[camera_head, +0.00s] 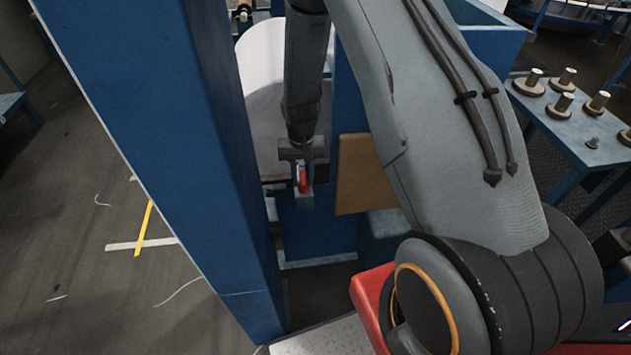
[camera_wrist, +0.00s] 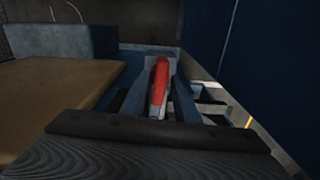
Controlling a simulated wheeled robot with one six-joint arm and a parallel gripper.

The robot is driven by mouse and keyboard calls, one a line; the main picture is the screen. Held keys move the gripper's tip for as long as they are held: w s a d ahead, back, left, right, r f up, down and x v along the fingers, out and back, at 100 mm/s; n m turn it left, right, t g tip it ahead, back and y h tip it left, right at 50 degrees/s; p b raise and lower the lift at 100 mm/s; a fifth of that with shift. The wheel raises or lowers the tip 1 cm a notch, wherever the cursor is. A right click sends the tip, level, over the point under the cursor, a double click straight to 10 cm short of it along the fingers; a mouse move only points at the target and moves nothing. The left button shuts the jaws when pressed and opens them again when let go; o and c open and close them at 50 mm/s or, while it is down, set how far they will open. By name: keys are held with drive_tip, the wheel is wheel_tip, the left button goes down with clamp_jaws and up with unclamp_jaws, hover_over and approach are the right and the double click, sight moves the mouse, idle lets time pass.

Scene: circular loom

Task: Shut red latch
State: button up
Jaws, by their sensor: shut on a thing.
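The red latch (camera_head: 302,179) is a small red lever at the front of a blue machine part below the white roll. In the wrist view the red latch (camera_wrist: 158,86) stands roughly upright, leaning slightly, between the two grey fingers of my gripper (camera_wrist: 159,92). My gripper (camera_head: 302,185) is shut on the latch, with a finger on each side. In the head view the gripper hides part of the latch and its mount. The exact angle of the latch against its mount cannot be told.
A tan panel (camera_head: 362,174) is close to the right of my gripper. A tall blue post (camera_head: 160,130) rises on the left. A white roll (camera_head: 262,75) is behind. A blue table (camera_head: 577,130) with several spools stands at the right.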

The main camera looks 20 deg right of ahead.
drive_tip(key=shift+n, duration=0.4)
drive_tip(key=o, duration=0.8)
drive_tip(key=shift+r+p, duration=2.05)
drive_tip(key=shift+r, duration=1.45)
